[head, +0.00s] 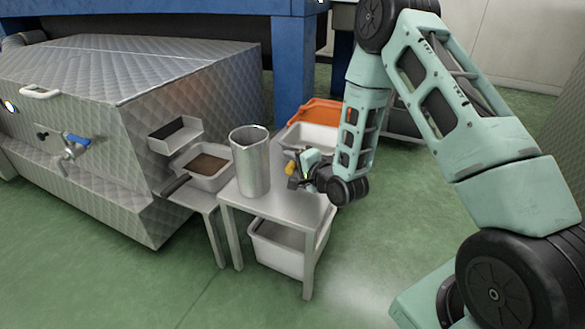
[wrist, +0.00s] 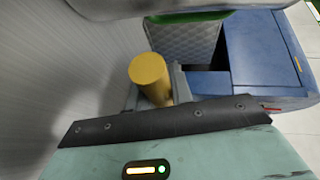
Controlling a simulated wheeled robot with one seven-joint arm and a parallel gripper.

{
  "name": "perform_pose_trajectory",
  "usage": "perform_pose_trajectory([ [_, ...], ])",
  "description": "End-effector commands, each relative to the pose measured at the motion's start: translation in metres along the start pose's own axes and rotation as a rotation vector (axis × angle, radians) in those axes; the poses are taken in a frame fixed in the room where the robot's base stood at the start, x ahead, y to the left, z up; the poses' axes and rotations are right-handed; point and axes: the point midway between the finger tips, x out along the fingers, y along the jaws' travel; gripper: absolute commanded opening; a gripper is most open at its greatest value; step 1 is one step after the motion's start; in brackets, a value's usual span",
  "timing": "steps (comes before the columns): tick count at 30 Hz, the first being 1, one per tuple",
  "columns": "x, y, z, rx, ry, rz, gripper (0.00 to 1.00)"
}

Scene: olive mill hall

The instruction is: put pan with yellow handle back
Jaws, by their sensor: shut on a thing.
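My gripper (head: 295,180) is above the right part of a small steel table (head: 288,187), to the right of a tall steel pitcher (head: 250,160). It is shut on a yellow handle (head: 289,167), which looks like that of the pan. In the wrist view the handle (wrist: 150,75) shows as a short yellow cylinder with grey finger parts beside it. The pan's body cannot be made out in either view. Whether it touches the table I cannot tell.
A white tub (head: 312,136) with an orange one (head: 322,112) stands behind my gripper. Another white tub (head: 277,250) sits under the table. A tray of brown paste (head: 207,164) is left of the pitcher, by the quilted steel machine (head: 150,130). Green floor is clear in front.

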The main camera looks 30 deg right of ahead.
Motion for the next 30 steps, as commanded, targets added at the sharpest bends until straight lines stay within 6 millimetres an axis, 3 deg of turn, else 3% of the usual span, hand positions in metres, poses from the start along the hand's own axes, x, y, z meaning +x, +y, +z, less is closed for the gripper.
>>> perform_pose_trajectory([
  [1,0.002,0.007,0.001,-0.001,0.0,-0.002,0.0],
  [11,0.002,0.007,0.001,-0.001,0.0,-0.002,0.0],
  [12,0.001,0.008,0.001,0.0,0.0,0.0,0.28],
  [14,0.001,0.007,0.001,0.0,0.0,0.0,0.44],
  [24,0.001,0.003,0.001,-0.001,-0.001,-0.001,0.44],
  [30,-0.027,0.002,0.0,0.002,0.0,0.005,0.44],
])
